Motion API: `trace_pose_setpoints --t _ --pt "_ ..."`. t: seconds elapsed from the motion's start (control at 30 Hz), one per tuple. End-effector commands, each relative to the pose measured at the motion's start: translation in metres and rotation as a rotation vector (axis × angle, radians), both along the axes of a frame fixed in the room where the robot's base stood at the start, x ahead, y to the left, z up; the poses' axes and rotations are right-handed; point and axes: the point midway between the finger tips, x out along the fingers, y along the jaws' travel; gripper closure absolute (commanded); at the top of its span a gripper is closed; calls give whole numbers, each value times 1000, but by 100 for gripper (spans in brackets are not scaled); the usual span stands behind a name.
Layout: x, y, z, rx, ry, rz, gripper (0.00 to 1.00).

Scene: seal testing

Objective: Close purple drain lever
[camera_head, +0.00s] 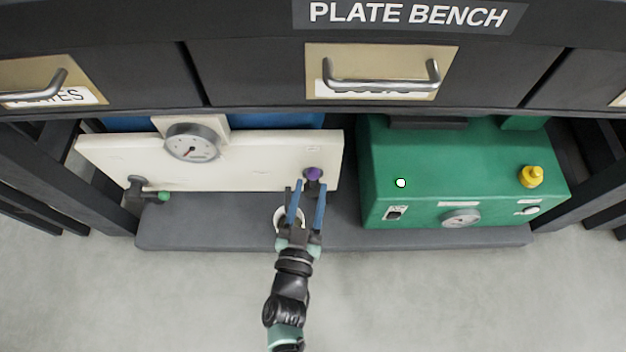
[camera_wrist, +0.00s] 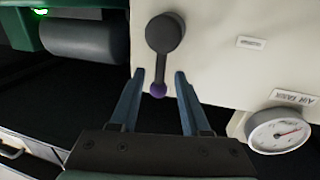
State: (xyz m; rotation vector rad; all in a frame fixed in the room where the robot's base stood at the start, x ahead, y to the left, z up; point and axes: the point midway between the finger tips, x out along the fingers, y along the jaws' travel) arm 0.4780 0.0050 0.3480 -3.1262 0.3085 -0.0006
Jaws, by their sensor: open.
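The purple drain lever is on the right end of a cream panel (camera_head: 250,165). In the head view its purple knob (camera_head: 314,173) shows just beyond my fingertips. In the wrist view the lever has a dark round hub (camera_wrist: 165,33) and a short arm ending in the purple knob (camera_wrist: 158,90). My gripper (camera_head: 309,184) is open, and its two blue fingers point at the panel. In the wrist view the knob lies between the fingertips (camera_wrist: 160,75), apart from both as far as I can see. Whether the fingers reach around it in depth is unclear.
A gauge (camera_head: 192,142) and a green-tipped lever (camera_head: 150,193) are on the cream unit. A green machine (camera_head: 420,160) with a yellow knob (camera_head: 530,176) stands to the right. A white round object (camera_head: 289,216) is beside my gripper. Drawers with handles (camera_head: 381,82) overhang above.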

Motion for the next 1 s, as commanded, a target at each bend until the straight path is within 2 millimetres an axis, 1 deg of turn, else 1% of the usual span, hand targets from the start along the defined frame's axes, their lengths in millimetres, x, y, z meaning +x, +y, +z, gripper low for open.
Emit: trace_pose_setpoints --t 0.03,0.1,0.2,0.33,0.57,0.6,0.67,0.7,0.83,0.87,1.0 --pt "9 -2 -2 0 -4 -1 53" --pt "19 -4 -2 0 -3 -1 53" --pt "28 -6 -1 0 -1 -1 53" --pt "33 -7 -1 0 0 0 53" --pt "34 -7 0 0 1 0 53" --pt "33 -7 0 0 1 0 55" --pt "33 -7 0 0 1 0 66" --pt "33 -7 0 0 1 0 73" --pt "33 -7 0 0 1 0 97" --pt "33 -7 0 0 1 0 100" --pt "33 -7 0 0 1 0 100"
